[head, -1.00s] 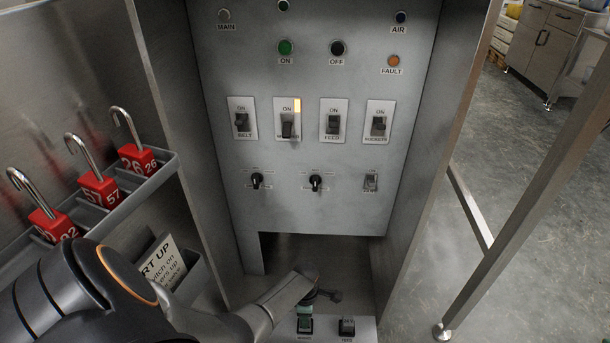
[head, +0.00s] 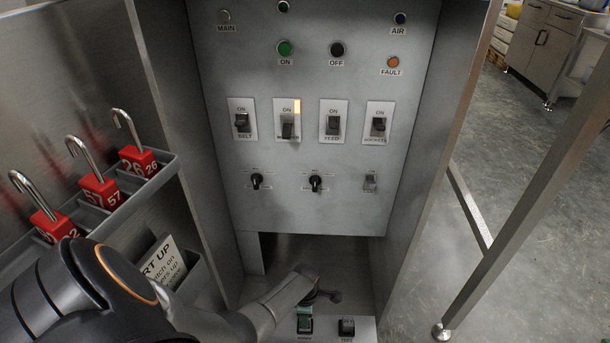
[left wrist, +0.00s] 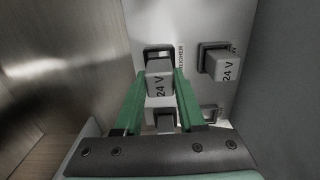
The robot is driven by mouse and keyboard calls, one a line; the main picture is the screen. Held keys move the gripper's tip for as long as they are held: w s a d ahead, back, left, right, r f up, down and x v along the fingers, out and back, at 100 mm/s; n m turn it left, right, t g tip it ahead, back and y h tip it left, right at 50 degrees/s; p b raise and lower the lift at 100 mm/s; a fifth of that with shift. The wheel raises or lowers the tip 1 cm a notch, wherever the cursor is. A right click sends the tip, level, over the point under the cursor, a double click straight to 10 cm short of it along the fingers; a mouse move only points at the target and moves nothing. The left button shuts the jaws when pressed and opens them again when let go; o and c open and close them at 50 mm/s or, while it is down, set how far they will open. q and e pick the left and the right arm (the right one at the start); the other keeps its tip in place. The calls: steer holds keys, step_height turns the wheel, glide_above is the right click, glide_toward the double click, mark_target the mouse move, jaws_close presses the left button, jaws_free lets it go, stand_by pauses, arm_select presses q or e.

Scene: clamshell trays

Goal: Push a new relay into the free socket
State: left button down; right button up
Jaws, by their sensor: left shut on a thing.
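My left gripper (left wrist: 160,98) has green fingers shut on a grey relay (left wrist: 159,78) marked "24 V" in the left wrist view. A dark socket rim (left wrist: 158,54) shows right behind the relay's far end; I cannot tell whether it is fully seated. A second "24 V" relay (left wrist: 222,64) sits in a dark socket to the right, apart from the fingers. In the head view, my left gripper (head: 304,319) is low at the bottom panel, left of a dark relay (head: 347,326). My right gripper is not in view.
The upright panel (head: 300,220) carries switches, knobs and lamps above the opening. Cabinet walls close in on both sides. A grey rack (head: 100,212) with red padlocks (head: 97,190) stands at the left, beside my arm. A sign (head: 163,264) is below it.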

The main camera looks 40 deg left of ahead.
arm_select(q)
steer(key=shift+f, duration=0.3)
stand_by(0.5)
stand_by(0.7)
steer(key=shift+f+b, duration=0.45)
steer(key=shift+f, duration=0.05)
stand_by(0.5)
stand_by(0.5)
steer(key=shift+f, duration=0.2)
stand_by(0.7)
steer(key=shift+f, duration=0.1)
stand_by(0.7)
stand_by(0.5)
steer(key=shift+c, duration=2.1)
jaws_free()
